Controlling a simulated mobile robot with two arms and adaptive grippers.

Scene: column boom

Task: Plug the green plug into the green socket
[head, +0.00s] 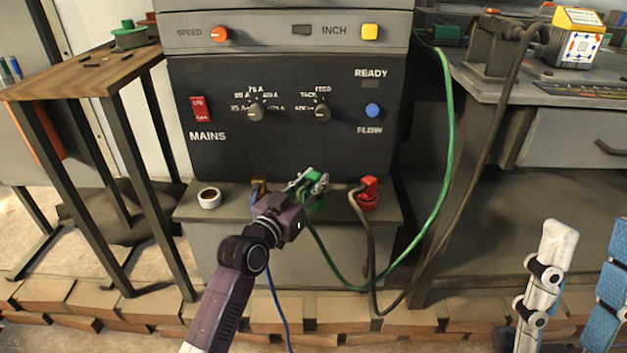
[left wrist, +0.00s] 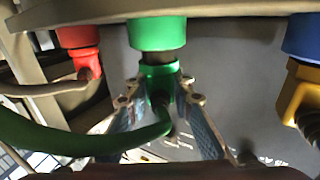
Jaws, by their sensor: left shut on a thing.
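The green plug (left wrist: 158,75) is held between the two fingers of my left gripper (left wrist: 158,100) in the left wrist view. In the head view the gripper (head: 310,184) is shut on the plug, which is partly hidden by the fingers. The green socket (left wrist: 156,33) is right against the plug's end and lined up with it; it also shows in the head view (head: 316,204). A dark collar shows between plug and socket. I cannot tell how deep the plug sits. The green cable (left wrist: 80,140) runs off from the plug. My right gripper is not in view.
A red plug (head: 369,184) with a grey cable stands right of the green socket. A yellow plug (left wrist: 298,90) is at a blue socket (left wrist: 304,36) on the other side. A roll of tape (head: 209,198) lies on the ledge (head: 231,205). The dark panel (head: 290,150) rises behind.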

